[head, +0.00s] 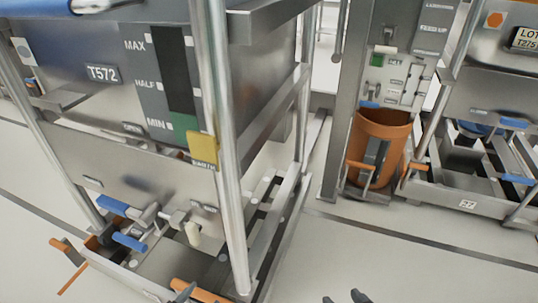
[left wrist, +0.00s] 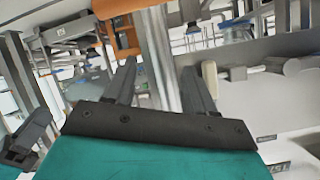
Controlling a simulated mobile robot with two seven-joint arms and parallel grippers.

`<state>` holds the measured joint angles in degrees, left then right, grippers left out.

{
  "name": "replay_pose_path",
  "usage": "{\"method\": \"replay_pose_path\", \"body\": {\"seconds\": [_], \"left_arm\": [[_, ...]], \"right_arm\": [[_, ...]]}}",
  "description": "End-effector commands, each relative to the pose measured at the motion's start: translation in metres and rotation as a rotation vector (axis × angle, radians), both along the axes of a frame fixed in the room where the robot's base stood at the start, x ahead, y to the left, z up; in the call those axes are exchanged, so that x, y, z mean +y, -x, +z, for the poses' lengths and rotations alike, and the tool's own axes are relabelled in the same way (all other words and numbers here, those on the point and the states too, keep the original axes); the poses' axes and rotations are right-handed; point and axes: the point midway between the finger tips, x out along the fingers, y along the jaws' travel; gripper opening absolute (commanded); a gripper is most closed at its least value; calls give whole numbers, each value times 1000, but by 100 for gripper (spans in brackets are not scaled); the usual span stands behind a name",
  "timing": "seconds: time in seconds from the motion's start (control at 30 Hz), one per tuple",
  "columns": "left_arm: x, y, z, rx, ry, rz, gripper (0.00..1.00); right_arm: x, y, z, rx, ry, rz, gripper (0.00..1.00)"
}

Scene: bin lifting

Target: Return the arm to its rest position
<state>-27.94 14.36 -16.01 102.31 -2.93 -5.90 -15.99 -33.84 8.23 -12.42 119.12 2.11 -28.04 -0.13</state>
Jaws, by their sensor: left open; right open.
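My right gripper (head: 344,298) shows only as two dark fingertips at the bottom edge of the head view. The tips are spread apart, with bare floor around them and nothing between them. My left gripper (left wrist: 160,85) is open in the left wrist view, its two dark fingers wide apart. A round metal post (left wrist: 158,50) appears between these fingers, beyond the tips; I see no contact. In the head view, a small dark shape by the orange handle at the bottom may be part of my left gripper. Most of both arms is out of view.
A steel bin rig (head: 90,160) marked T572 fills the left, with an upright post (head: 222,150) at its front corner. Blue handles (head: 128,241) and an orange handle (head: 200,292) sit low. An orange bin (head: 380,140) stands behind right. Pale floor (head: 400,255) lies clear at lower right.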

Motion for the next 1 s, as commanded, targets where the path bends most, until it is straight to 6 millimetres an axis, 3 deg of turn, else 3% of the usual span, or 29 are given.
{"method": "replay_pose_path", "body": {"seconds": [0.27, 0.5, 0.8, 1.0], "left_arm": [[-5, 19, 46, 264, 336, 259, 55], [3, 24, 88, 275, 328, 281, 55], [17, 31, 145, 268, 302, 305, 55], [24, 35, 162, 265, 291, 315, 55]], "right_arm": [[-1, 0, 0, 0, 4, 3, 55], [-7, 0, 51, -15, 19, -1, 55], [-25, 12, 102, 2, 53, -27, 55], [-31, 14, 119, 1, 60, -45, 55]]}}
